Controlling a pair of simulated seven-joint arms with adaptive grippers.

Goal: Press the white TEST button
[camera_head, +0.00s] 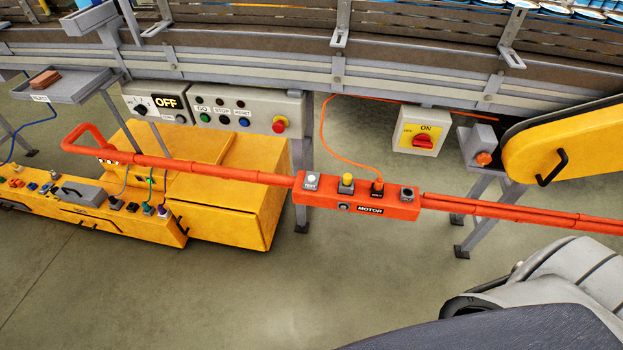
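The white TEST button (312,177) sits on top of the left end of an orange-red control box (375,212). A small label plate is on the box just below the button. Nothing touches or covers the button. The box also carries a yellow button (346,183), a plug (377,187) with an orange cable, a grey knob or socket (407,193) and a MOTOR label (370,210). Neither of my grippers shows in the head view. Only grey and dark parts that seem to be mine show at the lower right.
An orange rail (215,172) runs left and right from the box. Behind are a yellow cabinet (220,200), an OFF/GO/STOP/RESET panel (250,112), a red-yellow ON switch (421,130) and the conveyor frame (250,68). A yellow tool case (150,228) stands left. The floor in front is clear.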

